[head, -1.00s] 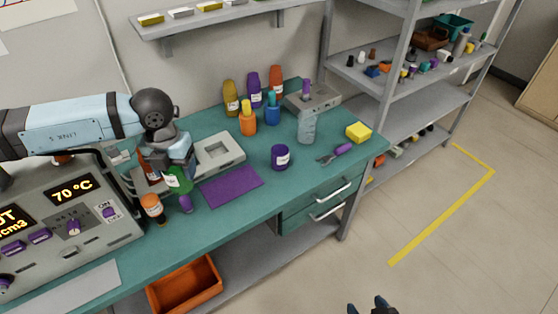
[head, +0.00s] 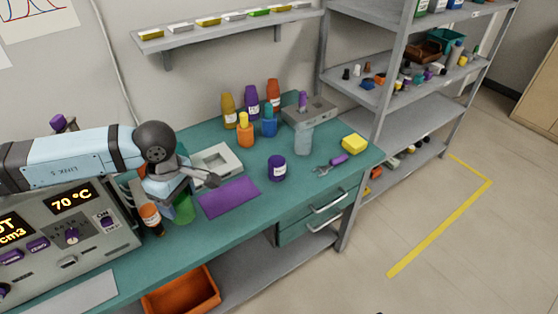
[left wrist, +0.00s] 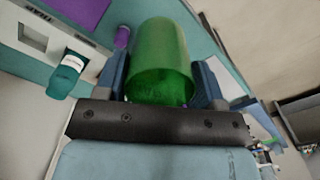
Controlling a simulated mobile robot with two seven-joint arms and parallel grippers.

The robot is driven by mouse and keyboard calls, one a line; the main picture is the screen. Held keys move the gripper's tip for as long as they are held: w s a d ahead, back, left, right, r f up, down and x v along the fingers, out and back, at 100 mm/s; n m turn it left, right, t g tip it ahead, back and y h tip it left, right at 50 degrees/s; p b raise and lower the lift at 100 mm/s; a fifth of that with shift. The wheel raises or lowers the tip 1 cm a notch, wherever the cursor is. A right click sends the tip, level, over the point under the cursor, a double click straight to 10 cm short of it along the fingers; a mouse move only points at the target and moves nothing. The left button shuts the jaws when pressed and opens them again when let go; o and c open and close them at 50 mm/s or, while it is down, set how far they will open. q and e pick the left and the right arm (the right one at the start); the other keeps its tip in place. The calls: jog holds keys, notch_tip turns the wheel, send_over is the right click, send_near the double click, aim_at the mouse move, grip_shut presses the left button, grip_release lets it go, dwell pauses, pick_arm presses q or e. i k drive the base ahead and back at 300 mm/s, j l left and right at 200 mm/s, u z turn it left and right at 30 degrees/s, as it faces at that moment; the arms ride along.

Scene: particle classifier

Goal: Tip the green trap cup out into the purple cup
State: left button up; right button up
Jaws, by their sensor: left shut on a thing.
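The green trap cup (head: 183,208) is held by my left gripper (head: 172,192) at the left part of the bench, next to the grey machine. In the left wrist view the green cup (left wrist: 163,50) sits between the two blue fingers of my left gripper (left wrist: 160,78), which is shut on it. Its contents cannot be seen. My right gripper is out of view.
A purple mat (head: 229,198) lies between the two cups. An orange bottle (head: 150,216) stands left of the green cup. A grey device (head: 215,163) is behind the mat. Several bottles stand at the back. A yellow block (head: 354,145) is at the right.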

aim_at(277, 163)
jog(key=i+l+z, duration=0.2)
jog(key=i+l, duration=0.15)
jog(key=i+l+z, duration=0.2)
jog(key=i, duration=0.3)
